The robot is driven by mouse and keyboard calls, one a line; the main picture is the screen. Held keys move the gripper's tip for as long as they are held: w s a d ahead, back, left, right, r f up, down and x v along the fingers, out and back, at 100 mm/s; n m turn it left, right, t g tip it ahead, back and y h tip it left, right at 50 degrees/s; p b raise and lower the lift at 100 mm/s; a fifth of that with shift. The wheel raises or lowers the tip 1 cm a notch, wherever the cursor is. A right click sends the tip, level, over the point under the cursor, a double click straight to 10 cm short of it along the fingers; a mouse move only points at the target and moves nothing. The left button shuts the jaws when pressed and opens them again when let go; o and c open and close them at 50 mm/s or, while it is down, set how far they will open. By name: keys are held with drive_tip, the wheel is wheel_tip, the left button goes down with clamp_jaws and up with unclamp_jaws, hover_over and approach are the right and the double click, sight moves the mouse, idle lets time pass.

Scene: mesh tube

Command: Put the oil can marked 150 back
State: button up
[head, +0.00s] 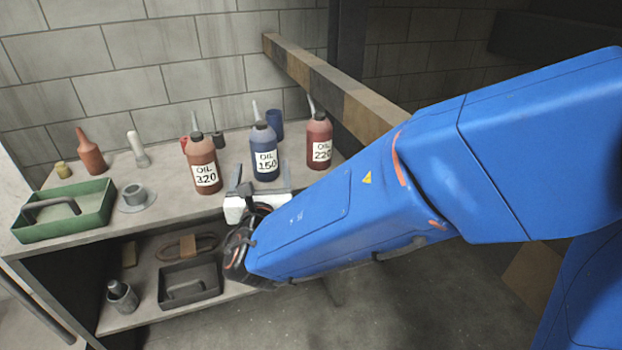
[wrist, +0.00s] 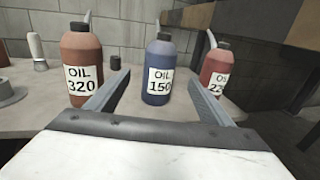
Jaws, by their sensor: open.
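The oil can marked 150 (head: 265,152) is a dark blue bottle with a black cap and a grey spout, upright on the bench top between two red cans. In the wrist view the 150 can (wrist: 159,70) stands beyond and between the fingers. My gripper (head: 262,178) is open and empty at the front of the bench, its two grey fingers pointing at the can. In the wrist view the gripper (wrist: 155,92) shows its fingers spread to either side of the can's label. Contact with the can cannot be told.
The red 320 can (head: 202,163) stands close left, the red 220 can (head: 319,140) close right. A blue cup (head: 275,123) is behind. A green tray (head: 100,218) lies far left. The lower shelf holds a dark tray (head: 205,275). A striped beam (head: 340,90) runs behind the right end.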

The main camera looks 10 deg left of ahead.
drive_tip(key=w+d+m+g+h, duration=0.1)
drive_tip(key=w+d+m+h, duration=0.2)
drive_tip(key=d, duration=0.7)
drive_tip(key=w+d+m+g+h, duration=0.15)
drive_tip(key=d+m+h, duration=0.35)
drive_tip(key=d, duration=0.5)
drive_tip(key=w+d+m+g+h, duration=0.15)
drive_tip(key=d+m, duration=0.35)
drive_tip(key=d, duration=0.5)
drive_tip(key=s+d+f+m+g+h, duration=0.1)
drive_tip(key=s+d+m+g, duration=0.15)
drive_tip(key=d+m, duration=0.4)
drive_tip(key=s+d+f+m+g+h, duration=0.1)
drive_tip(key=s+d+m+g, duration=0.15)
drive_tip(key=d, duration=0.75)
drive_tip(key=s+d+f+m+g, duration=0.2)
drive_tip(key=s+d+m+g, duration=0.1)
drive_tip(key=s+d+m, duration=0.4)
drive_tip(key=s+a+f+m+y, duration=0.1)
drive_tip(key=s+m+y, duration=0.5)
drive_tip(key=s+m, duration=0.4)
drive_tip(key=shift+s+a+f, duration=0.3)
drive_tip(key=shift+s+f, duration=0.1)
drive_tip(key=shift+s, duration=0.7)
